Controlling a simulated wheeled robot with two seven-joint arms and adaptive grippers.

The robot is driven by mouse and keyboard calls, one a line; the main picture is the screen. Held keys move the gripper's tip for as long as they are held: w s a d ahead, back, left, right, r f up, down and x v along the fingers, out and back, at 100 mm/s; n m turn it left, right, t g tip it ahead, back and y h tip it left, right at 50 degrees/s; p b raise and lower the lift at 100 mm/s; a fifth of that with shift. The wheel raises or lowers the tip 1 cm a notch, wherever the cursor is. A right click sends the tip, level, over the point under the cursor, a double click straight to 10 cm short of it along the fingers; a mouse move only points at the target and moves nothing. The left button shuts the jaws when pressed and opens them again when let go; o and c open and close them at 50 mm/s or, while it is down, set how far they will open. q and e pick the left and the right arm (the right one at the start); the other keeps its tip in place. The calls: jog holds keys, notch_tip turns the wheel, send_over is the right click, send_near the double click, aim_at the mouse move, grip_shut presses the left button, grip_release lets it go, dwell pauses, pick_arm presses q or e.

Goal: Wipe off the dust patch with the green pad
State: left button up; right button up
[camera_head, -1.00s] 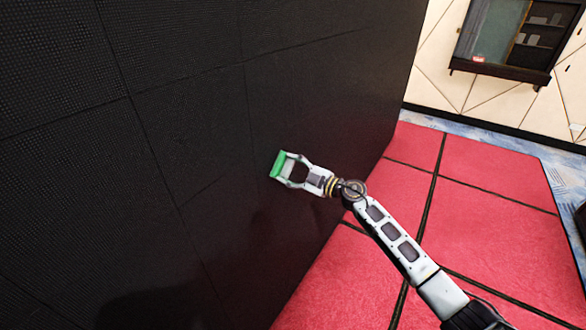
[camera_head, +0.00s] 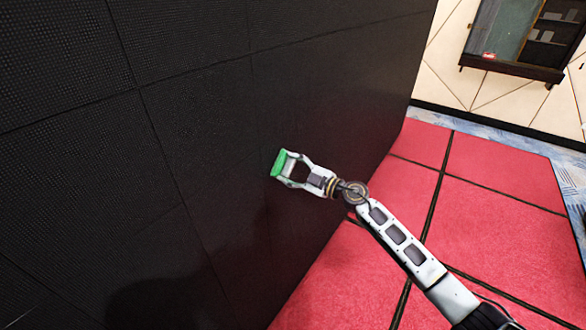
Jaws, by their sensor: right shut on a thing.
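The green pad (camera_head: 279,163) is held at the tips of my right gripper (camera_head: 286,167), which is shut on it. The pad is at the dark wall panel (camera_head: 190,130); I cannot tell whether it touches the surface. My right arm reaches in from the lower right. No dust patch can be made out on the dark panels. My left gripper is not in view.
The black tiled video wall fills the left and middle. A red floor (camera_head: 490,220) with dark seams lies to the right. A framed window or cabinet (camera_head: 515,40) hangs on a cream wall at the upper right.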

aim_at(278, 171)
jog(key=shift+s+a, duration=0.5)
jog(key=shift+s, duration=0.2)
jog(key=shift+s+a, duration=0.45)
jog(key=shift+s, duration=0.2)
jog(key=shift+d, duration=0.1)
jog(key=shift+v, duration=2.95)
jog(key=shift+v, duration=1.5)
